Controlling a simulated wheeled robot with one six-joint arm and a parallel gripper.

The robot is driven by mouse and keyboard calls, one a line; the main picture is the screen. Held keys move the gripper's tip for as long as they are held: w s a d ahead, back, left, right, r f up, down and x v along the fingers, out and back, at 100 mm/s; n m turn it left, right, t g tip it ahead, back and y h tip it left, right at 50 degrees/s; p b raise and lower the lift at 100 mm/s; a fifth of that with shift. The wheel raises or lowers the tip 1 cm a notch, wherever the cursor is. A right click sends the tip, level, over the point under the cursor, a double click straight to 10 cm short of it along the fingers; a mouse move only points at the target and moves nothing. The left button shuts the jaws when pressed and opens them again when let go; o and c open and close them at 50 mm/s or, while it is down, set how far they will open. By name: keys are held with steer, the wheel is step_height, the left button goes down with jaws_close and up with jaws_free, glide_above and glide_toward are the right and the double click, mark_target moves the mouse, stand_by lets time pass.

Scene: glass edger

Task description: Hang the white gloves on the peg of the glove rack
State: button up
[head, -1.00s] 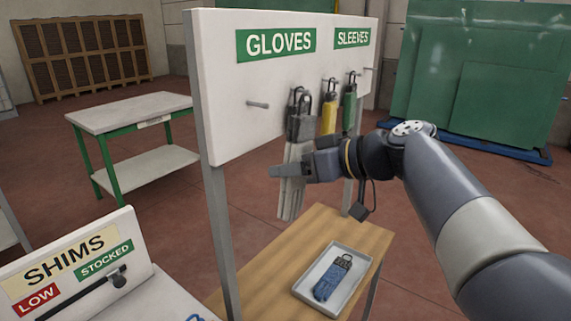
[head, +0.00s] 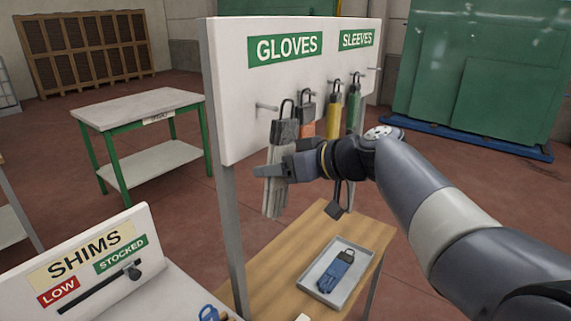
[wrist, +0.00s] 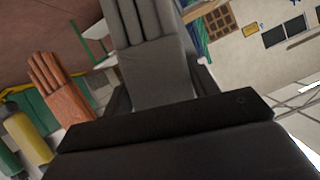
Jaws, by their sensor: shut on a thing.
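The white gloves (head: 276,184) hang upright from a dark grey cuff with a black loop (head: 287,108). My gripper (head: 270,172) is shut on them; its fingers hide part of the gloves. The rack board (head: 232,105) carries a bare-looking peg (head: 265,106) under the GLOVES sign (head: 285,48). The loop stands just right of the peg's tip; I cannot tell its depth, but it does not look threaded on. In the wrist view the white gloves (wrist: 150,60) fill the upper middle; the peg is not visible there.
Orange gloves (head: 308,128), a yellow item (head: 333,118) and a green item (head: 353,110) hang close on the right. A grey tray (head: 308,283) with blue gloves (head: 336,270) sits on the wooden table (head: 268,268). A SHIMS board (head: 90,262) stands at lower left.

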steer(key=x, duration=0.5)
steer(key=shift+w+r, duration=0.3)
steer(key=shift+w, duration=0.05)
steer(key=shift+a, duration=0.1)
stand_by(0.8)
steer(key=o, duration=1.1)
steer(key=shift+c, duration=0.2)
steer(key=b+v, duration=0.2)
steer(key=v, duration=0.8)
steer(key=shift+s+d+r+b, duration=0.15)
steer(key=shift+s+d+b, duration=0.15)
steer(key=shift+b, duration=0.1)
